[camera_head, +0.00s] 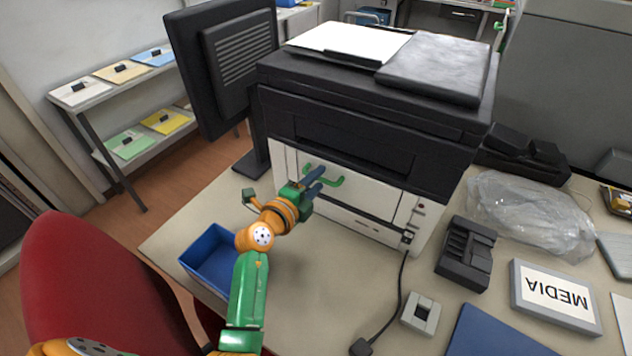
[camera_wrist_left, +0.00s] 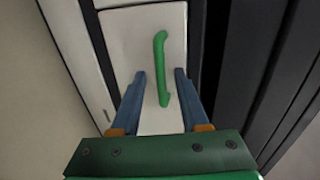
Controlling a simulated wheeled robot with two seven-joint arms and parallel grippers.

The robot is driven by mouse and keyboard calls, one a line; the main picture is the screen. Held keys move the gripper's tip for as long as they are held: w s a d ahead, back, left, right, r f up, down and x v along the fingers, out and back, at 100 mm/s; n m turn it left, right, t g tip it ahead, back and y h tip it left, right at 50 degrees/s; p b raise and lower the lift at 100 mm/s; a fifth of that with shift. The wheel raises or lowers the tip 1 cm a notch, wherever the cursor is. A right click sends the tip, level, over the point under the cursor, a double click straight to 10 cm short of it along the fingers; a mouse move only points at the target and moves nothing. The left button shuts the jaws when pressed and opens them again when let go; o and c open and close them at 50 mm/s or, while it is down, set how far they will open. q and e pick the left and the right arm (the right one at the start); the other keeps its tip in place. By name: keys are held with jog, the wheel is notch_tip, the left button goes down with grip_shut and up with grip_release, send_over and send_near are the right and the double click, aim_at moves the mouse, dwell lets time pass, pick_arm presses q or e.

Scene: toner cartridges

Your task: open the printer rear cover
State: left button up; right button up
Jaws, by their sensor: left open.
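The printer (camera_head: 370,118) stands on the table with its white lower face towards me. The white rear cover (camera_head: 289,160) is in that face and looks shut; it also shows in the left wrist view (camera_wrist_left: 118,25). A green handle (camera_head: 334,181) is fixed on it; in the left wrist view the handle (camera_wrist_left: 160,60) stands out from the white panel. My left gripper (camera_head: 317,179) is open at the handle. In the left wrist view its two blue fingers lie on either side of the handle's lower part, with gaps visible. My right gripper is out of view.
A blue bin (camera_head: 190,262) sits at the table's left edge near my left arm. A black cable (camera_head: 399,300) hangs from the printer's front right. A black holder (camera_head: 466,255), a MEDIA box (camera_head: 556,296) and a clear plastic bag (camera_head: 530,212) stand to the right.

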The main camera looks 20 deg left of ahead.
pick_arm(q)
jog(key=shift+s+r, duration=0.1)
grip_shut()
dwell(1.3)
